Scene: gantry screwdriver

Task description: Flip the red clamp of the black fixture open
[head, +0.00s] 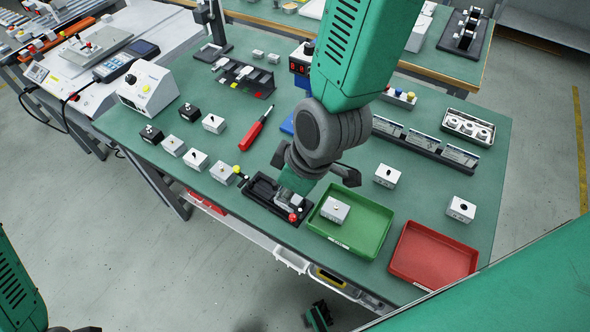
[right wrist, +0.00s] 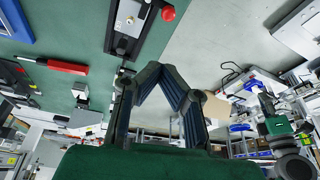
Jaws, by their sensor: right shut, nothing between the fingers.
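The black fixture (head: 262,188) lies near the front edge of the green table. A grey metal block sits at its right end, beside the clamp's red knob (head: 293,217). In the right wrist view the fixture (right wrist: 122,46) is at the top, with the red knob (right wrist: 168,13) beside it. My right gripper (head: 312,168) is over the fixture and hides part of it in the head view. In the right wrist view its fingers (right wrist: 166,80) are shut and empty, below the fixture in the picture. Contact with the clamp cannot be told.
A green tray (head: 375,247) with a grey box stands right of the fixture, then a red tray (head: 398,262). A red screwdriver (head: 256,129) and several small boxes lie to the left. Black stands (head: 408,137) are behind.

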